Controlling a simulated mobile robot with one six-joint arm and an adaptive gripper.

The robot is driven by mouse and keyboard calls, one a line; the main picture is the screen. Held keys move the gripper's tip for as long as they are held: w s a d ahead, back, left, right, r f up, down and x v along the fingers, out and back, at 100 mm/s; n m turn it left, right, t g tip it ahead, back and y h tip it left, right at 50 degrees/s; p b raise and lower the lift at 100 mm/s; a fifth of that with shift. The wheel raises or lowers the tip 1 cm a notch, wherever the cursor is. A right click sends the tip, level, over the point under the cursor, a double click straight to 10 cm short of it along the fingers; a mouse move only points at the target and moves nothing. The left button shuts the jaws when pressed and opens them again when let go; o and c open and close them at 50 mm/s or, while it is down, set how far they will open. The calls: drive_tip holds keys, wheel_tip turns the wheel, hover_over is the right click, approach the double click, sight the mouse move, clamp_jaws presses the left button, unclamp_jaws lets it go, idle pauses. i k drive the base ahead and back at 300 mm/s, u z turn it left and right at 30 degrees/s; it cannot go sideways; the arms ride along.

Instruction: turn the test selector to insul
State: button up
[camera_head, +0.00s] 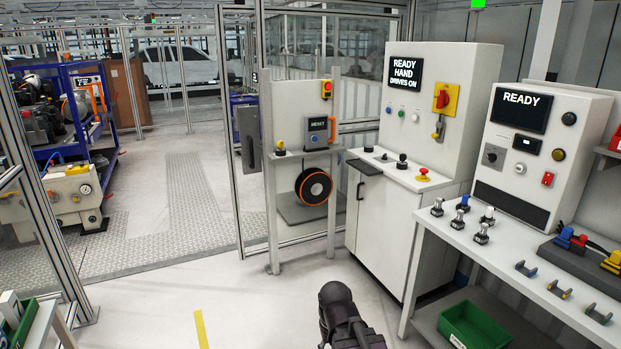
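A white test cabinet (545,145) with a screen reading READY stands on the bench at right. On its front, left of centre, is a grey square plate with a dark rotary knob (493,156), which looks like the test selector. Its markings and the knob's setting are too small to read. My gripper (338,296) is dark and low in the middle of the view, well below and left of the knob, touching nothing that I can see. Its fingers cannot be made out.
The bench (470,239) holds several small fittings, metal clips and clamps with red and blue parts. A green bin (474,325) sits beneath. A control desk (385,215) with buttons and a screen stands left of the bench. The floor (235,310) left of my arm is clear.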

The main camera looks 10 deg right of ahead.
sight(492, 157)
drive_tip(key=z, duration=0.4)
drive_tip(key=i, duration=0.5)
drive_tip(key=z, duration=0.9)
drive_tip(key=i, duration=0.9)
drive_tip(key=z, duration=0.5)
